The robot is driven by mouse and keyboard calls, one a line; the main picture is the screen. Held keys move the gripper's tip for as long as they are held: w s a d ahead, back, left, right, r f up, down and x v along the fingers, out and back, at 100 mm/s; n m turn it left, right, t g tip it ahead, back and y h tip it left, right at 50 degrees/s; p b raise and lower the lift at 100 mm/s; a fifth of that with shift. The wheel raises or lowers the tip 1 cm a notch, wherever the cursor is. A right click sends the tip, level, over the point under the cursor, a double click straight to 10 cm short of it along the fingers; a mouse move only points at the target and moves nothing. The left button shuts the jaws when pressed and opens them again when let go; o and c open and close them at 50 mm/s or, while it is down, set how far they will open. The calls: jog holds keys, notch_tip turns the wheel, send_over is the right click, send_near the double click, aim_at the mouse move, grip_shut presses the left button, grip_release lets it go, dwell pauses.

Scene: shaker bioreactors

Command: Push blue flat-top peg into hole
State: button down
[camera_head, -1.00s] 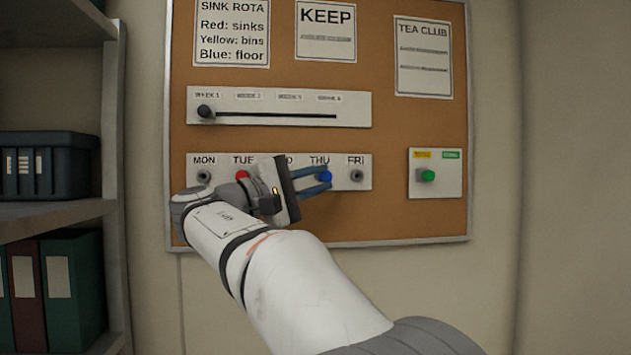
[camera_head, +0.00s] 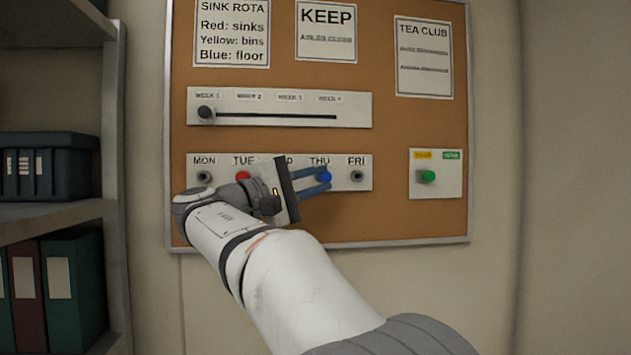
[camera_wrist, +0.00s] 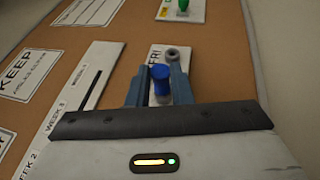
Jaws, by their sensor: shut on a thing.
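The blue flat-top peg (camera_head: 324,176) is at the THU place on the day strip (camera_head: 340,183), and its flat top (camera_wrist: 160,73) faces the wrist camera. My gripper (camera_head: 322,180) has its two blue-grey fingers on either side of the peg, shut on it. In the wrist view the fingers (camera_wrist: 158,86) flank the peg. Whether the peg's lower end is inside the hole cannot be seen. The FRI hole (camera_head: 356,175) is empty, with a grey collar that also shows beyond the fingertips in the wrist view (camera_wrist: 172,54).
A red peg (camera_head: 242,175) is at TUE, and the MON hole (camera_head: 204,176) is empty. My gripper body covers the WED place. A slider knob (camera_head: 205,112) sits at WEEK 1 above. A green peg (camera_head: 428,176) is on the right plate. Shelves (camera_head: 60,212) stand at left.

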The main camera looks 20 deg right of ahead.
jog(key=shift+w+d, duration=0.15)
jog(key=shift+w, duration=0.3)
dwell(0.5)
jog(key=c, duration=1.2)
grip_release()
jog(key=w+b+v, duration=0.1)
jog(key=v, duration=0.6)
jog(key=shift+s+a+b, duration=0.3)
jog(key=shift+s+a, duration=0.15)
jog(key=shift+s, duration=0.05)
jog(key=shift+d+f, duration=0.1)
jog(key=shift+f, duration=0.1)
